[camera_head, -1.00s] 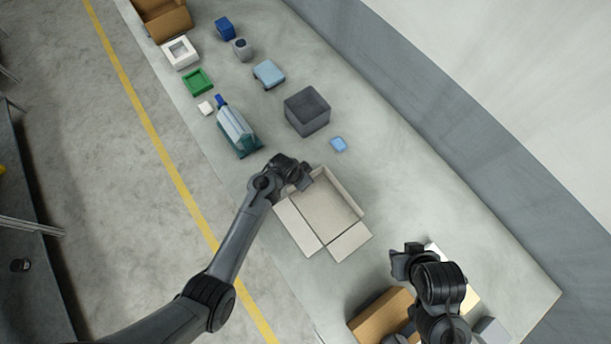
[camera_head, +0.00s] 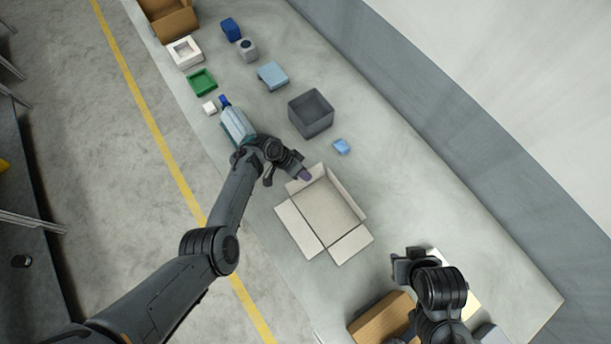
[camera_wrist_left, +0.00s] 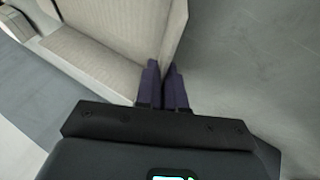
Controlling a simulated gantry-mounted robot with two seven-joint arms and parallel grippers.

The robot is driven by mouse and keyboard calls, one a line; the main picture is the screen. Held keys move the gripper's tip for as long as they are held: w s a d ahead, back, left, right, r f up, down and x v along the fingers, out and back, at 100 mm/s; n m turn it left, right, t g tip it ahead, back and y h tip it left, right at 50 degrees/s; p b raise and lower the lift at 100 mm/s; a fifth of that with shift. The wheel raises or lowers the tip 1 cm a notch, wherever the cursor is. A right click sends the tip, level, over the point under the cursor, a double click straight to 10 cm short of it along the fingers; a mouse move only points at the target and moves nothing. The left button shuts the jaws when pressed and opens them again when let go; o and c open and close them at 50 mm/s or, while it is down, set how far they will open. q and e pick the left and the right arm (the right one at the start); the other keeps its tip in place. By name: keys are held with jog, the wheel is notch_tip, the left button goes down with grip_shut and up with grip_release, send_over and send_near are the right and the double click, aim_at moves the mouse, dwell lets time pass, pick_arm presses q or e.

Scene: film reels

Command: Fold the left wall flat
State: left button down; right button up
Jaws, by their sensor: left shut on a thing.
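An open cardboard box (camera_head: 325,211) lies on the bench in the head view. Its lower-left wall (camera_head: 297,231) and lower-right wall (camera_head: 349,245) lie folded outward. Its far short wall (camera_head: 301,184) and its right long wall (camera_head: 345,187) stand up. My left gripper (camera_head: 304,174) is at the top of the far short wall. In the left wrist view its two dark purple fingers (camera_wrist_left: 162,86) are close together around the edge of an upright wall (camera_wrist_left: 166,40). My right gripper (camera_head: 402,264) is off the box, low on the right; its fingers are too unclear to judge.
A dark grey bin (camera_head: 311,113) and a small blue block (camera_head: 342,146) are beyond the box. A brown box (camera_head: 381,318) is under my right arm. The bench right of the box is clear.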

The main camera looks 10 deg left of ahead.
pick_arm(q)
jog(key=shift+w+a+f+n+g+h+b, duration=0.35)
jog(key=shift+g+h+b, duration=0.35)
jog(key=shift+b, duration=0.6)
jog(key=c, duration=1.3)
grip_release()
jog(key=shift+w+a+r, duration=0.1)
jog(key=shift+a+r, duration=0.25)
jog(key=shift+r, duration=0.1)
jog(key=p+v, duration=0.4)
jog(key=v, duration=0.5)
jog(key=shift+a+r, duration=0.25)
jog(key=shift+a, duration=0.05)
